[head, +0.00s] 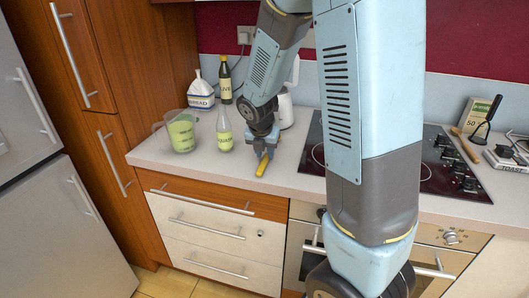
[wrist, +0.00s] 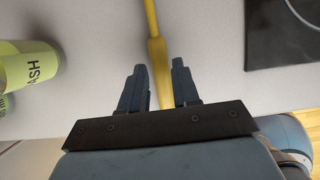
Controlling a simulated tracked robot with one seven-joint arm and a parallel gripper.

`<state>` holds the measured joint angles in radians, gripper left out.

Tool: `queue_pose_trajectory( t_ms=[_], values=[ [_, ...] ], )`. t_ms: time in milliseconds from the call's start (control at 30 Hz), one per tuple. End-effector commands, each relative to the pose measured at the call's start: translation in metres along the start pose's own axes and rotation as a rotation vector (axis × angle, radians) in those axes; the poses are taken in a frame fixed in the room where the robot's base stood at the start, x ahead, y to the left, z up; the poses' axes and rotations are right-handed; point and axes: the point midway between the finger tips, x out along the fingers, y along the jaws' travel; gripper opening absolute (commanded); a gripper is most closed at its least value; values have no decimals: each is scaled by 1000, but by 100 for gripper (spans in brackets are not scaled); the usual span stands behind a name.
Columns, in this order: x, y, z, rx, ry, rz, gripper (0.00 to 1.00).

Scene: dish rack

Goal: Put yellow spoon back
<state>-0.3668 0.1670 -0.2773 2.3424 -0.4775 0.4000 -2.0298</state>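The yellow spoon (head: 262,166) lies on the light grey worktop near its front edge, below my gripper (head: 264,150) in the head view. In the wrist view the yellow spoon (wrist: 155,45) runs from the top edge down between the two dark fingers of my gripper (wrist: 159,84). The fingers are apart, with a gap on each side of the spoon. The lower end of the spoon is hidden behind the gripper's mount. I cannot tell how high the fingers are above the worktop.
A bottle with a yellow-green label (head: 224,132) and a jug (head: 181,130) stand left of my gripper. A white kettle (head: 285,110) stands behind it, partly hidden. The black hob (head: 312,160) lies to the right. Drawers (head: 215,218) are below the worktop's front edge.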

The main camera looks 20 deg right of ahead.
Motion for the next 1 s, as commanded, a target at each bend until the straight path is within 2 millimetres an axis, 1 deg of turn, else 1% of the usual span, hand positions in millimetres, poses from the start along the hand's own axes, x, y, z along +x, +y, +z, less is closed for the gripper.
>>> queue_pose_trajectory(
  t_ms=[67, 367, 600, 733, 867, 1000],
  values=[
    [0, 0, 0, 0, 0, 0, 32],
    [0, 0, 0, 0, 0, 0, 60],
    [0, 1, 0, -1, 0, 1, 60],
    [-5, 1, 0, -1, 0, 1, 60],
    [-19, 2, 0, -1, -2, 4, 60],
    [-40, 2, 0, 0, -2, 4, 60]
  ],
)
